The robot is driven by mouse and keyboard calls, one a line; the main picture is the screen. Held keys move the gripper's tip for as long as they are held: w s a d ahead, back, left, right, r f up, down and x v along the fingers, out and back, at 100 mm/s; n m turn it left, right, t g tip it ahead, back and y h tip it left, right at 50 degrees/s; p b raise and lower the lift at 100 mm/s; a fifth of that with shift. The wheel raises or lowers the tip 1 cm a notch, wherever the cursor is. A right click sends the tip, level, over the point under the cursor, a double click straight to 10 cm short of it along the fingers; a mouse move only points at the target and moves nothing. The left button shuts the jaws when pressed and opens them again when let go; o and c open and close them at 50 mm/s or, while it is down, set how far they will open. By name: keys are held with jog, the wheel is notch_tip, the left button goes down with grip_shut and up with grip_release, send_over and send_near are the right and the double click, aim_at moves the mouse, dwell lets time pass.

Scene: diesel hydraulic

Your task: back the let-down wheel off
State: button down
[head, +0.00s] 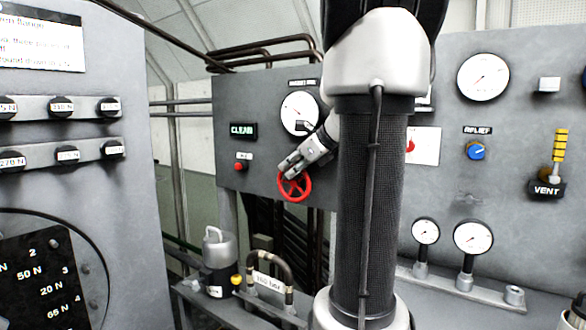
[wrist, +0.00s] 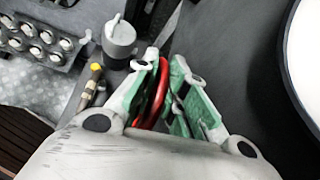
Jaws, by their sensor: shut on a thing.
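The let-down wheel is a red spoked handwheel (head: 294,187) on the lower part of the grey panel in the head view. My gripper (head: 287,171) reaches it from the upper right, with its fingers at the top of the rim. In the wrist view my gripper (wrist: 165,85) has its green-padded fingers on either side of the red wheel (wrist: 152,98), which shows edge-on between them. The gripper is shut on the rim. The wheel's hub and most of its spokes are hidden in the wrist view.
Below stand a grey canister (head: 217,262) and a curved hose (head: 270,268) on a bench. My arm hides part of the panel to the right.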

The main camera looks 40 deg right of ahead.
jog(key=c, duration=1.5)
grip_release()
jog(key=shift+s+r, duration=0.15)
jog(key=v, duration=1.1)
jog(key=shift+s+d+r, duration=0.1)
jog(key=shift+s+r, duration=0.1)
jog(key=shift+s, duration=0.1)
jog(key=shift+c, duration=0.5)
